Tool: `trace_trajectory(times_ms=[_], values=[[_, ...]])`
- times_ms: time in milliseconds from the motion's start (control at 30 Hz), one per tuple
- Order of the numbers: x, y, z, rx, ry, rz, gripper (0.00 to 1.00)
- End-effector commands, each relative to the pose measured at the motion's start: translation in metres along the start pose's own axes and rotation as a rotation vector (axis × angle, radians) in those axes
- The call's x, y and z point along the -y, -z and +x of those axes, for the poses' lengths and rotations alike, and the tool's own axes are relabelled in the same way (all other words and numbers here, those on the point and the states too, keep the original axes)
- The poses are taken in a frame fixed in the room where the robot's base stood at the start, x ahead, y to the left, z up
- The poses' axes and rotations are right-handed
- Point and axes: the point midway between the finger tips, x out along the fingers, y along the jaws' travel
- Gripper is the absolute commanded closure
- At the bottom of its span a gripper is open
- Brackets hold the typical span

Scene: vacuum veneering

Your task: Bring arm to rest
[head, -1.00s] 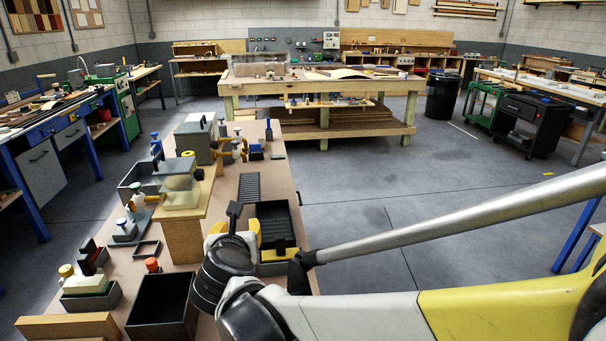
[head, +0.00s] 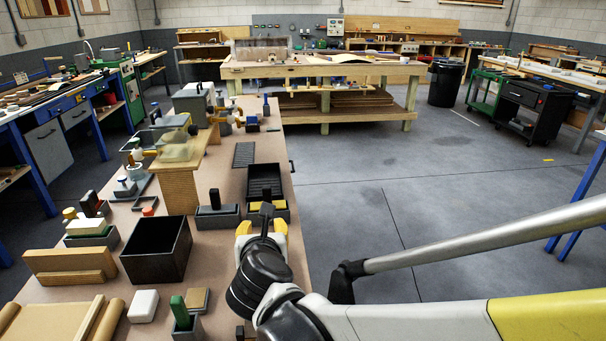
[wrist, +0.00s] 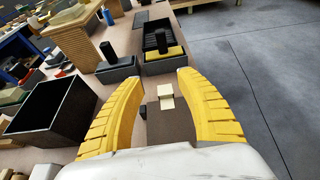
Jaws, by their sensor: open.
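My gripper (wrist: 163,105) is open in the wrist view, with its two yellow fingers spread wide and nothing held between them. In the head view my gripper (head: 262,228) is above the right side of the brown worktable (head: 215,285). A small cream piece with a dark brown block lies below and beyond the fingers in the wrist view. The gripper is apart from the black tray (head: 264,180) with a yellow strip, which lies farther ahead. The fingertips are partly hidden by my wrist in the head view.
A black open box (head: 157,250) stands left of my gripper. Wooden blocks (head: 70,262) lie front left. Open floor (head: 430,215) is right of the table. A large wooden bench (head: 320,72) stands behind.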

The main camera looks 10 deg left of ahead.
Motion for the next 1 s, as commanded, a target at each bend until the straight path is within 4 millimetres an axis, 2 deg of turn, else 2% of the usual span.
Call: trace_trajectory(times_ms=[33, 200, 467, 567, 633, 667, 733, 800, 833, 900, 933, 1000], values=[[-0.001, 0.001, -0.013, 0.000, -0.002, -0.003, 0.57], [-0.001, 0.009, -0.046, 0.001, -0.002, -0.003, 0.57], [-0.001, 0.024, -0.071, 0.001, -0.001, -0.002, 0.57], [0.005, 0.015, -0.074, 0.028, 0.001, -0.031, 0.57], [0.016, -0.005, -0.075, 0.089, 0.004, -0.106, 0.57], [0.022, -0.019, -0.076, 0.128, 0.006, -0.160, 0.57], [0.041, -0.059, -0.083, 0.250, 0.016, -0.355, 0.57], [0.058, -0.098, -0.097, 0.375, 0.033, -0.639, 0.57], [0.064, -0.110, -0.103, 0.419, 0.041, -0.778, 0.57], [0.074, -0.122, -0.118, 0.484, 0.050, -1.117, 0.57], [0.079, -0.121, -0.123, 0.495, 0.048, -1.266, 0.57], [0.092, -0.105, -0.132, 0.481, 0.025, -1.616, 0.57]])
